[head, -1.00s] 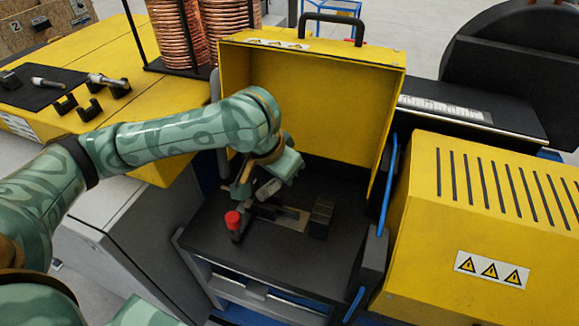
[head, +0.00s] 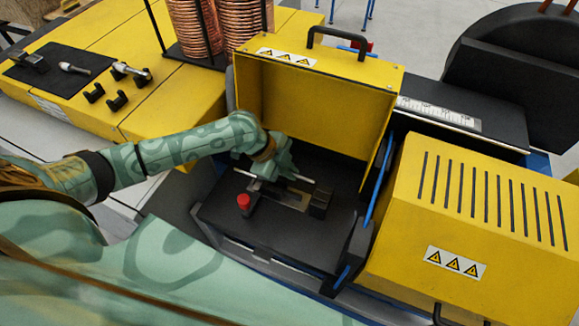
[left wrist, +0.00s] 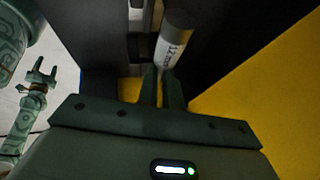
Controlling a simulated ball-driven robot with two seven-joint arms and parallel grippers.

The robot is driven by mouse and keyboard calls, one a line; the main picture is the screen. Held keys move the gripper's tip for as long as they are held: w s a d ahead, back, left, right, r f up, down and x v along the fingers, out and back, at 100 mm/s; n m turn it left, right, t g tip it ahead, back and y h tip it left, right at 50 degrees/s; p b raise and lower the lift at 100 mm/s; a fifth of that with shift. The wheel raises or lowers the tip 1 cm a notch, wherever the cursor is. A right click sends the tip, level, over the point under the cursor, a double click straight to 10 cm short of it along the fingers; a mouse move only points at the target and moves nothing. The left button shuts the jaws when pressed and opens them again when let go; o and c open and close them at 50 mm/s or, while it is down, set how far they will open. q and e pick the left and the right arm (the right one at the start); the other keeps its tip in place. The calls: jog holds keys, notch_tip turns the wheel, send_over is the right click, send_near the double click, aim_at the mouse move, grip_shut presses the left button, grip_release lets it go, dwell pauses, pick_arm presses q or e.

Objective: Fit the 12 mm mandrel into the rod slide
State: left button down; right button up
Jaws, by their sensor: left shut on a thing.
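The mandrel (left wrist: 177,38) is a grey cylinder with a "12 mm" marking in the left wrist view. My left gripper (left wrist: 160,88) is shut on it, and its fingers meet at the mandrel's near end. In the head view my left gripper (head: 268,178) is low inside the open yellow enclosure, over the rod slide (head: 290,199). A thin pale rod (head: 303,179) sticks out to both sides of it. Whether the mandrel is seated in the slide is hidden by the gripper. My right gripper (left wrist: 42,75) is open and empty at the left of the left wrist view.
A red knob (head: 243,201) stands left of the slide, and a dark block (head: 319,203) at its right end. The raised yellow lid (head: 315,105) stands behind. A yellow vented housing (head: 475,215) is at right. Other tooling lies on a black mat (head: 45,75) at upper left.

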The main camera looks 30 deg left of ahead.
pick_arm(q)
jog(key=b, duration=0.5)
send_over(289, 193)
jog(key=shift+f, duration=2.6)
jog(key=shift+s+d+f+b, duration=0.15)
jog(key=shift+f+b, duration=0.6)
jog(key=shift+f, duration=0.85)
jog(key=shift+r, duration=0.1)
jog(key=c, duration=1.5)
grip_release()
jog(key=p+v, duration=0.1)
jog(key=v, duration=1.5)
jog(key=shift+r+p, duration=0.15)
jog(key=shift+p, duration=0.2)
